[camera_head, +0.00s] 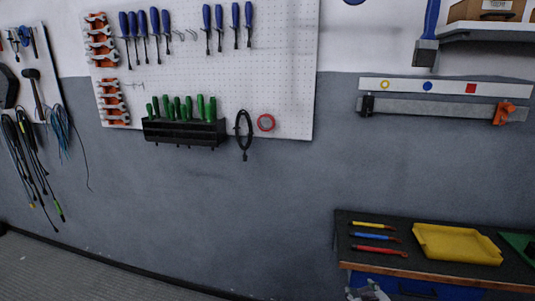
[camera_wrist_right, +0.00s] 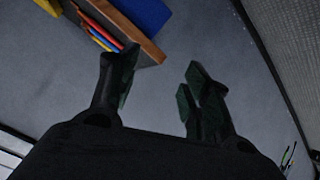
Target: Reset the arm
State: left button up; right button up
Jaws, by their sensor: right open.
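My right gripper (camera_wrist_right: 162,68) is open in the right wrist view, with its two dark fingers spread apart. Nothing is between the fingers, only grey wall or floor behind them. Its left finger overlaps the wooden edge of the workbench (camera_wrist_right: 148,50) in the picture; I cannot tell how far apart they are. In the head view, a pale grey part shows at the bottom edge in front of the bench, perhaps part of my right arm. My left gripper is not in view.
The workbench (camera_head: 346,245) at the lower right bears a yellow tray (camera_head: 457,244) and yellow, blue and red tools. A pegboard (camera_head: 285,80) with screwdrivers and wrenches hangs on the wall. The grey wall left of the bench is clear.

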jog(key=s+a+f+g+y, duration=0.1)
jog(key=s+a+f+g, duration=0.15)
jog(key=s+f, duration=0.5)
jog(key=s+a+f+g+y, duration=0.2)
jog(key=s+f+g, duration=0.2)
jog(key=s, duration=0.6)
notch_tip(320, 180, down, 33)
jog(key=s+g, duration=0.2)
jog(key=s+d+f, duration=0.2)
jog(key=s+f, duration=0.8)
jog(key=s, duration=0.1)
jog(key=s+d+f, duration=0.2)
jog(key=s+f, duration=0.8)
jog(key=s, duration=0.1)
jog(key=shift+s+d+g, duration=0.25)
jog(key=shift+s+g, duration=0.05)
jog(key=shift+g, duration=0.15)
jog(key=shift+d, duration=0.1)
